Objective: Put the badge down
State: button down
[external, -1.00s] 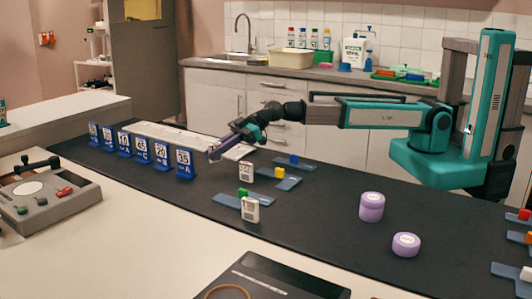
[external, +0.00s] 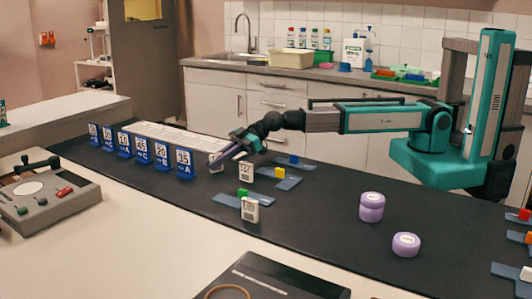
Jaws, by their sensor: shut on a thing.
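My gripper (external: 217,161) reaches in from the right over the black counter mat, its fingers pointing left and down. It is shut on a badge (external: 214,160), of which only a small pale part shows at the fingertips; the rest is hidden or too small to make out. The fingertips are right of the nearest blue numbered stand (external: 184,163), marked 35 and A, with a small gap in the picture. I cannot tell whether the badge touches the mat.
Several blue numbered stands run left in a row, before a long white strip (external: 170,137). White upright devices (external: 246,173) (external: 250,210) and blue plates with coloured blocks (external: 288,182) stand right of the gripper. Purple round containers (external: 371,207) (external: 406,244) are farther right. Bare mat (external: 320,225) lies between.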

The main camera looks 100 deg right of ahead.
jog(key=shift+f, duration=0.15)
jog(key=c, duration=1.8)
grip_release()
jog(key=shift+r, duration=0.25)
jog(key=shift+s+d+r, duration=0.1)
jog(key=shift+s+d, duration=0.1)
jog(key=shift+s, duration=0.35)
jog(key=v, duration=1)
jog(key=shift+s+d+r+b, duration=0.15)
jog(key=shift+s+d+b, duration=0.05)
jog(key=shift+s+b, duration=0.1)
